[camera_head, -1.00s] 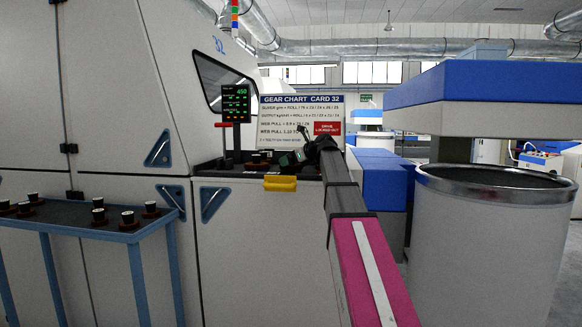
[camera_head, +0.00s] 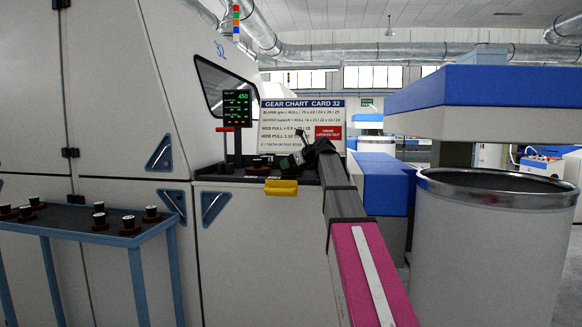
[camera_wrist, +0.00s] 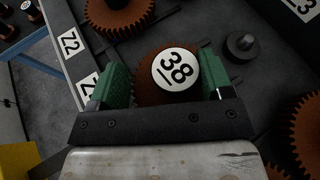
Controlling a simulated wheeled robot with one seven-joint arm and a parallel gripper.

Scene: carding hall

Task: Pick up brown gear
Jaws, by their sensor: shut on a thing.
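A brown gear (camera_wrist: 152,82) with a white cap marked 38 sits between the two green fingers of my gripper (camera_wrist: 158,84) in the wrist view. The fingers are shut on it, one at each side. Part of the gear is hidden behind the cap and the gripper body. I cannot tell whether it is clear of the dark bench top. In the head view my gripper (camera_head: 290,161) is over the dark bench top of the machine, small and partly hidden by my arm.
Other brown gears (camera_wrist: 118,14) lie near, at the top and right edges. A bare dark stud (camera_wrist: 239,45) stands to the right. Labels such as Z2 (camera_wrist: 70,42) mark the bench. A blue side table (camera_head: 133,237) at left holds several capped gears. A large can (camera_head: 490,250) stands at right.

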